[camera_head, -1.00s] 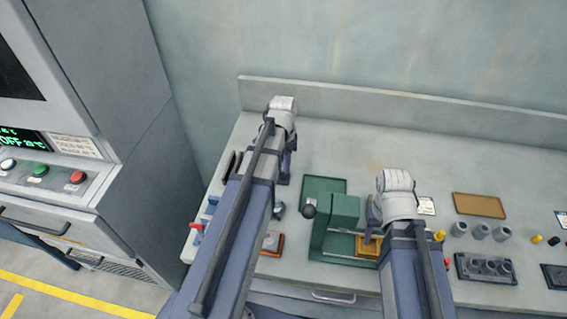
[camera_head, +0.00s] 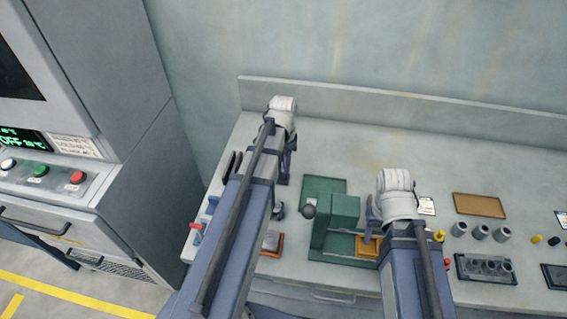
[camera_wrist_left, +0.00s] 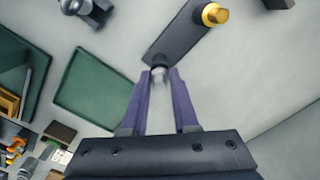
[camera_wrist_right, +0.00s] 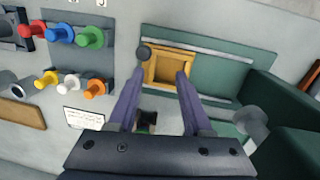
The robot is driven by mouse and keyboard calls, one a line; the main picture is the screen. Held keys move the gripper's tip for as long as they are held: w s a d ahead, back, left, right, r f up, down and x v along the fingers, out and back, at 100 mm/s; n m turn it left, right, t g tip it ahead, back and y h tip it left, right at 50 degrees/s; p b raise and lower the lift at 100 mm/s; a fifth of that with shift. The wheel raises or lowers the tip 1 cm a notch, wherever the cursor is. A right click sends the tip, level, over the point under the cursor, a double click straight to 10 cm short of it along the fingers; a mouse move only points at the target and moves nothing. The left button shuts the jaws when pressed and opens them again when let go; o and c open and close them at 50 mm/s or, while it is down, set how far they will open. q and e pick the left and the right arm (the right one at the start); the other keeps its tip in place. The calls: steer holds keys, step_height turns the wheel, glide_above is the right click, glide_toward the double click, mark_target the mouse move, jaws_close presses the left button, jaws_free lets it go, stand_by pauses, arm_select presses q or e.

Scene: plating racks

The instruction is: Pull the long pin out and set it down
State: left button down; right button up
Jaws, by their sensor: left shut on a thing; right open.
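My left gripper (camera_wrist_left: 160,82) is shut on a grey pin (camera_wrist_left: 159,74), seen between the purple fingertips in the left wrist view. The pin is at the near end of a dark flat plate (camera_wrist_left: 182,35), which also carries a yellow-topped pin (camera_wrist_left: 214,15). I cannot tell whether the grey pin is still seated in the plate. In the head view the left gripper (camera_head: 284,175) is at the back left of the bench, and its arm hides much of the plate. My right gripper (camera_wrist_right: 155,82) is open and empty above the green fixture (camera_wrist_right: 215,75) and its yellow block (camera_wrist_right: 170,67).
A green mat (camera_head: 322,186) lies right of the left gripper. The green fixture has a dark ball knob (camera_head: 309,211). Coloured pegs (camera_wrist_right: 62,34) stand in a rack. A brown tray (camera_head: 479,204), grey cylinders (camera_head: 481,231) and a dark block (camera_head: 485,270) occupy the right side.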

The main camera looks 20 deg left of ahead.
arm_select(q)
steer(key=shift+r+n+p, duration=0.15)
steer(key=shift+n, duration=0.7)
steer(key=shift+r+n+p, duration=0.15)
steer(key=shift+n, duration=0.7)
arm_select(e)
steer(key=shift+r, duration=0.3)
arm_select(q)
steer(key=shift+r, duration=0.15)
arm_select(e)
steer(key=shift+r, duration=0.15)
arm_select(q)
steer(key=shift+r+p, duration=1.55)
steer(key=shift+p, duration=0.15)
arm_select(e)
steer(key=shift+r, duration=1.6)
steer(key=shift+f, duration=0.1)
